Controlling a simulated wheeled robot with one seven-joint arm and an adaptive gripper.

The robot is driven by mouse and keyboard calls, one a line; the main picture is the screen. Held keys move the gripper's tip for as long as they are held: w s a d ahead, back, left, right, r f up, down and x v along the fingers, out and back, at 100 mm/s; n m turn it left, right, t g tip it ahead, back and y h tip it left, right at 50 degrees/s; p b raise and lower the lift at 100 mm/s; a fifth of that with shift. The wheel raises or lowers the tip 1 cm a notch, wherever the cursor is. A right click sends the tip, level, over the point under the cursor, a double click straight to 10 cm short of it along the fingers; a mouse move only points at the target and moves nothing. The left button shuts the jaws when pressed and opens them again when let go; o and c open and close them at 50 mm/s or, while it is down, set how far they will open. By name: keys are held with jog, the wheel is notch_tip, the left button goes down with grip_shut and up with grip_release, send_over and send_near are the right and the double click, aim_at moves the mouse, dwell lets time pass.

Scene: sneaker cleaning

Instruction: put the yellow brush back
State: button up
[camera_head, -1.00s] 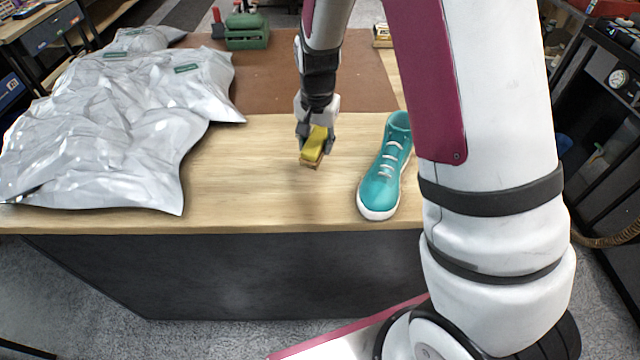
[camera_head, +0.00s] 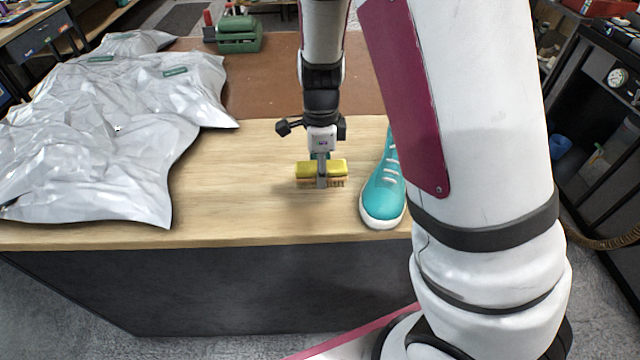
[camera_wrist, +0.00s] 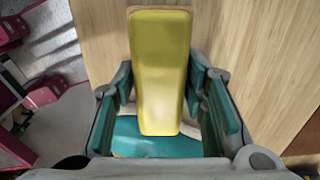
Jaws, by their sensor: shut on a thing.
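The yellow brush (camera_head: 307,169) has a yellow back and light brown bristles that point down. My gripper (camera_head: 322,174) is shut on the middle of it, above the front part of the table. I cannot tell whether the bristles touch the wood. In the wrist view the yellow brush (camera_wrist: 160,70) sits lengthwise between the two teal-padded fingers of my gripper (camera_wrist: 165,98). A teal sneaker (camera_head: 382,196) with white laces and sole stands close to the right of the brush, apart from it. My arm hides part of the sneaker.
Crumpled silvery bags (camera_head: 95,150) cover the left of the wooden table (camera_head: 235,205). A brown mat (camera_head: 262,85) lies behind, with a green object (camera_head: 239,35) at its far edge. Bare wood is free left of the brush. A dark shelf (camera_head: 610,130) stands at the right.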

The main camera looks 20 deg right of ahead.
jog(key=shift+f, duration=2.3)
jog(key=o, duration=1)
jog(key=shift+f, duration=0.1)
notch_tip(320, 180, up, 12)
jog(key=shift+r+p, duration=0.2)
jog(key=shift+p, duration=0.2)
jog(key=shift+s+d+r+n+t, duration=0.1)
jog(key=shift+s+r+n+t, duration=0.8)
jog(key=shift+s+r+n, duration=2.3)
jog(key=shift+s+a+r+n+t, duration=0.1)
jog(key=shift+s+r+n+t, duration=0.8)
jog(key=shift+s+r+n, duration=2.3)
jog(key=shift+s+d+r+n+t, duration=0.1)
jog(key=shift+s+r+n+t, duration=0.8)
jog(key=shift+s+r+n, duration=2.3)
